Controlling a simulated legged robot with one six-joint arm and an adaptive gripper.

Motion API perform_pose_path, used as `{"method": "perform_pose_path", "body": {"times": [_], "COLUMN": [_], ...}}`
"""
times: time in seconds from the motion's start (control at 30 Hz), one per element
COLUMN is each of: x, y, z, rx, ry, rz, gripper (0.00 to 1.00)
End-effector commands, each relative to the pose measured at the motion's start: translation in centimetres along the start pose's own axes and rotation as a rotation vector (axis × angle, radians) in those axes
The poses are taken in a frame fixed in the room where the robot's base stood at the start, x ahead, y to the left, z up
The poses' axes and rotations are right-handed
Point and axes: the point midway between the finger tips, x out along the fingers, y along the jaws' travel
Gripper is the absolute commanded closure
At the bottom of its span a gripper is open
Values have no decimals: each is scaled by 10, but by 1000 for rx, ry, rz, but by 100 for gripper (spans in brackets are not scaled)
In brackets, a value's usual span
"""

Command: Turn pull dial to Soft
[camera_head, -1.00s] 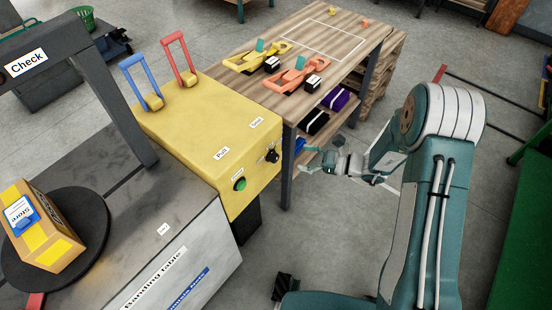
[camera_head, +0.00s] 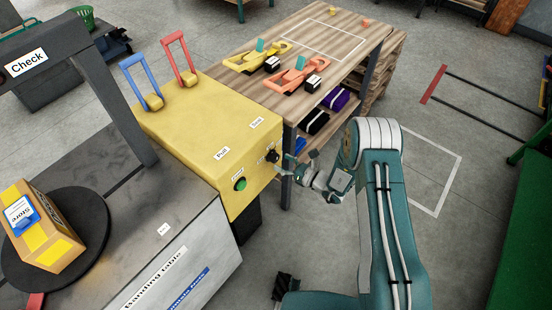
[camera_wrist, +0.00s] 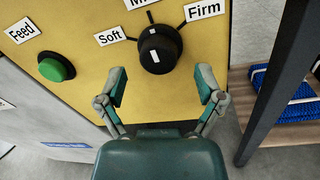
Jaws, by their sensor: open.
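The pull dial (camera_wrist: 158,50) is a round black knob on the front of the yellow machine (camera_wrist: 75,20), with white marks on it; I cannot tell for sure where it points. Around it are the labels Soft (camera_wrist: 109,37) at left, a cut-off one beginning with M at top, and Firm (camera_wrist: 205,10) at upper right. My gripper (camera_wrist: 162,85) is open and empty, its fingers either side of and just below the knob in the wrist view. In the head view my gripper (camera_head: 287,168) is close in front of the dial (camera_head: 272,156); contact is not clear.
A green Feed button (camera_wrist: 56,68) is left of the dial; it also shows in the head view (camera_head: 240,184). The wooden table (camera_head: 345,35) with orange and yellow tools stands close on the right, its dark leg (camera_wrist: 275,80) near my gripper. Open floor lies right of my arm.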

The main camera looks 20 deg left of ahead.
Motion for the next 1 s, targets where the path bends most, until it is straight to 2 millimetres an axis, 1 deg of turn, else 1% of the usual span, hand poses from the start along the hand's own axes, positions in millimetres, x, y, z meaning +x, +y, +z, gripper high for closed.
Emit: {"method": "perform_pose_path", "body": {"times": [0.03, 0.1, 0.2, 0.5, 0.53, 0.57, 0.6, 0.7, 1.0], "x": [9, 17, 24, 27, 27, 27, 27, 28, 29], "y": [0, 0, 0, 0, 0, 0, 0, 0, 1], "z": [0, 0, 0, 0, 0, 0, 0, 0, 0], "rx": [-1, 0, 0, 1, 1, 1, 1, 0, -2], "ry": [0, 1, 0, 0, 0, 0, 0, 0, 0], "rz": [2, 2, 0, 0, 0, 0, 0, 0, 3], "gripper": [14, 14, 14, 14, 18, 31, 49, 89, 89]}}
